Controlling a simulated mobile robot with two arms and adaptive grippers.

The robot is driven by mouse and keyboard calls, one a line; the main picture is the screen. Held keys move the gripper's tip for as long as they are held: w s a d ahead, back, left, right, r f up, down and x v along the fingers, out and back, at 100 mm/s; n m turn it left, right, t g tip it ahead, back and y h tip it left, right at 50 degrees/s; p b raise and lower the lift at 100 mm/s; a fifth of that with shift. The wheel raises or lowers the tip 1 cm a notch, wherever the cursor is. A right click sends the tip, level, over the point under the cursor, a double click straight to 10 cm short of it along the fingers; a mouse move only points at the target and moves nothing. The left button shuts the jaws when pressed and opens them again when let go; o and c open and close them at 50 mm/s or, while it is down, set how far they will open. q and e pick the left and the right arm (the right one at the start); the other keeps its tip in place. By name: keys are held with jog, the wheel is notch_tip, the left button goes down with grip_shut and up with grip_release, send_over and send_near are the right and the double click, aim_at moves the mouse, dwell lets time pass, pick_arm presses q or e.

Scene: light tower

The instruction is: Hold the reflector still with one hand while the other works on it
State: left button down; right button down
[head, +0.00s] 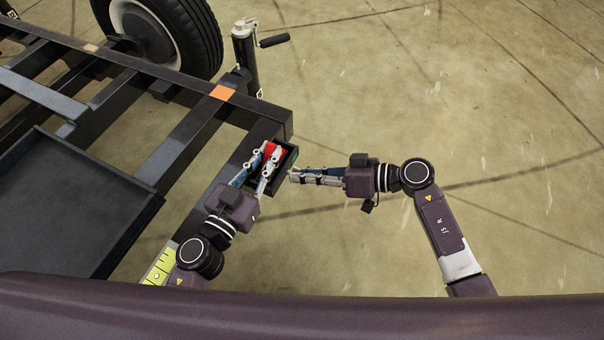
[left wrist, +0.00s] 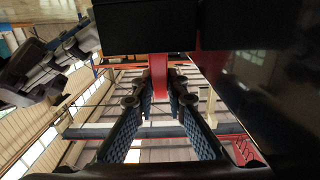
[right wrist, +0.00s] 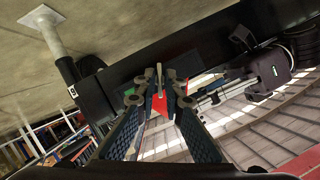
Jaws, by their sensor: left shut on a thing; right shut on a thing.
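The red reflector (head: 272,150) sits at a black bracket (head: 290,157) on the corner of the black trailer frame. My left gripper (head: 264,160) is shut on the reflector, which shows as a red strip (left wrist: 158,76) between its fingers in the left wrist view. My right gripper (head: 292,175) comes from the right, its fingertips close to the bracket's outer side. In the right wrist view its fingers are closed on a small thin grey piece (right wrist: 159,76); I cannot tell what it is. A green patch (right wrist: 181,82) and some red show behind the fingertips.
The trailer frame (head: 190,135) fills the left, with an orange marker (head: 223,92), a wheel (head: 165,40) and a jack (head: 246,55) with a handle beyond. A dark panel (head: 60,205) lies at the lower left. The floor to the right is clear.

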pick_arm(q)
jog(key=shift+f, duration=0.1)
pick_arm(e)
jog(key=shift+s+a+f+m+y, duration=0.15)
jog(key=shift+m+y, duration=1.1)
jog(key=shift+m, duration=2.2)
jog(key=shift+w+d+f+m+y, duration=0.15)
jog(key=shift+m+y, duration=1.15)
jog(key=shift+m, duration=2.2)
jog(key=shift+s+a+f+m+y, duration=0.15)
jog(key=shift+m+y, duration=1.1)
jog(key=shift+m, duration=2.2)
jog(key=shift+s+a+m+t, duration=0.15)
jog(key=shift+m+t, duration=0.45)
jog(key=shift+m, duration=0.8)
jog(key=shift+m+t, duration=0.4)
jog(key=shift+m, duration=0.2)
jog(key=shift+d+f, duration=0.1)
jog(key=shift+d, duration=0.1)
